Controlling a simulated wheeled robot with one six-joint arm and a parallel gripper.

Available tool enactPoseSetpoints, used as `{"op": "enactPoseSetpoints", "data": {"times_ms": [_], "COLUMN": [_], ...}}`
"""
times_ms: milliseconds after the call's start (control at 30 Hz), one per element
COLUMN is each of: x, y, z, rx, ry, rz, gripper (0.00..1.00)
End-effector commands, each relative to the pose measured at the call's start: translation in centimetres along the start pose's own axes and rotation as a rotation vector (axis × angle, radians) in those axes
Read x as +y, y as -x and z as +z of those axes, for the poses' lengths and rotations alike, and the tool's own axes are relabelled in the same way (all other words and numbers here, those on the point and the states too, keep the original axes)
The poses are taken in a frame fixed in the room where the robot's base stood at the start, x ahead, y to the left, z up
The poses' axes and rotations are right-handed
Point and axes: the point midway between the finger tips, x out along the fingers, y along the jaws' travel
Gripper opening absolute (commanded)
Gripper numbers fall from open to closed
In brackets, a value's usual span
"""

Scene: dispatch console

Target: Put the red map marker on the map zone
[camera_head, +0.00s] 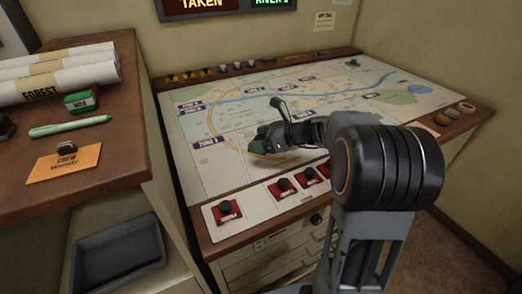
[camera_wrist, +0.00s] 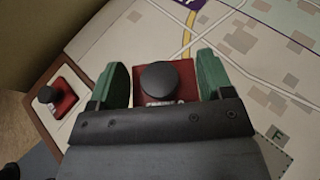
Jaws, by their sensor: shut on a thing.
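My gripper (camera_head: 264,140) is over the left part of the map (camera_head: 240,108), its fingers closed. In the wrist view its two green fingertips (camera_wrist: 166,82) stand on either side of a red map marker (camera_wrist: 160,78) with a round black knob, and they hold it. Its printed label is partly covered. The held marker is hidden in the head view. Whether it touches the map or hangs above it, I cannot tell. Purple zone labels (camera_head: 205,142) run along the map's left side.
Several other red markers with black knobs (camera_head: 227,211) sit on the pale front strip; one shows in the wrist view (camera_wrist: 60,98). Small knobs line the console's back edge. A wooden shelf (camera_head: 112,161) at left holds rolled maps, a green box, a pen and an orange card.

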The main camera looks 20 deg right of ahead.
Motion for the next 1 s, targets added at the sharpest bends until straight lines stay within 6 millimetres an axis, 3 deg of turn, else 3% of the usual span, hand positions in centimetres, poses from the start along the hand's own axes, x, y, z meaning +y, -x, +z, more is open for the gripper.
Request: {"op": "enactPoseSetpoints", "data": {"times_ms": [200,467,700,1000], "x": [-1.9,-2.6,-2.7,-2.7], "y": [-1.1,-1.5,-2.6,-2.7], "z": [-1.9,-2.7,-5.4,-5.6], "rx": [0.0,0.0,0.001,0.0], "ry": [-0.001,-0.002,-0.003,0.0], "rz": [-0.002,-0.003,-0.003,-0.004], "gripper": [0.49,0.49,0.49,0.49]}}
